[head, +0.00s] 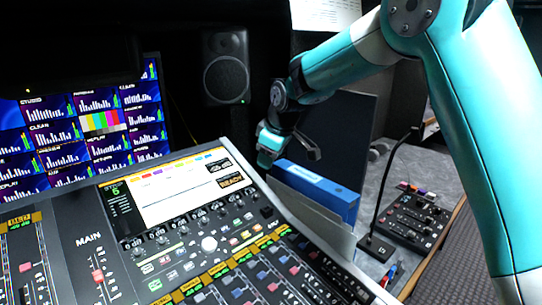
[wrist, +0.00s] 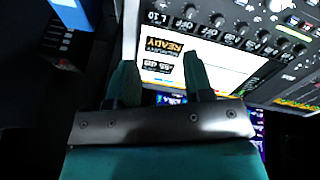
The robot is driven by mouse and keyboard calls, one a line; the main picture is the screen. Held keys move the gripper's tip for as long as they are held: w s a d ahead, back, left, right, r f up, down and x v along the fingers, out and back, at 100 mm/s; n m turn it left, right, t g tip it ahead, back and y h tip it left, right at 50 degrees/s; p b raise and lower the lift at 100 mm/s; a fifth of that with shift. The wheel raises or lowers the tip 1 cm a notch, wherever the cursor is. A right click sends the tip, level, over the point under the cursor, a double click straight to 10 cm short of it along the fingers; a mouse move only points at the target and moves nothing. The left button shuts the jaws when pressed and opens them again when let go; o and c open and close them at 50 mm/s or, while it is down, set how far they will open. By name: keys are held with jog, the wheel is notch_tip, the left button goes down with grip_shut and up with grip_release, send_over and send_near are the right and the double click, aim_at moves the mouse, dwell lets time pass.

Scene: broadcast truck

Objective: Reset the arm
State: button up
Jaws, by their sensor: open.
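My gripper (head: 290,150) hangs at the end of my teal arm in the head view, near the right edge of the mixing console (head: 206,246) and beside a blue binder (head: 316,190). In the wrist view, my gripper (wrist: 158,85) shows two dark teal fingers set apart with nothing between them. The console's lit screen (wrist: 190,62) shows beyond the fingers there. The blue binder also shows at the wrist view's top left (wrist: 76,12). In the head view, my arm bends from the upper right down to the gripper.
A wall of monitors (head: 85,130) stands behind the console, with a black speaker (head: 226,68) to its right. A dark panel (head: 340,135) stands behind the binder. A gooseneck microphone (head: 378,205) and a small button panel (head: 412,218) sit on the grey desk at right.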

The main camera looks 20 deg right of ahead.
jog(key=shift+s+r, duration=0.2)
jog(key=shift+r, duration=0.2)
jog(key=s+a+r+m+g+y, duration=0.1)
jog(key=s+a+g, duration=0.1)
jog(key=s, duration=1.6)
jog(key=s+a+r+m+g+y, duration=0.1)
jog(key=s+a, duration=0.3)
jog(key=s, duration=1.5)
jog(key=shift+s+g+y, duration=0.15)
jog(key=shift+g+y, duration=0.25)
jog(key=shift+g, duration=0.4)
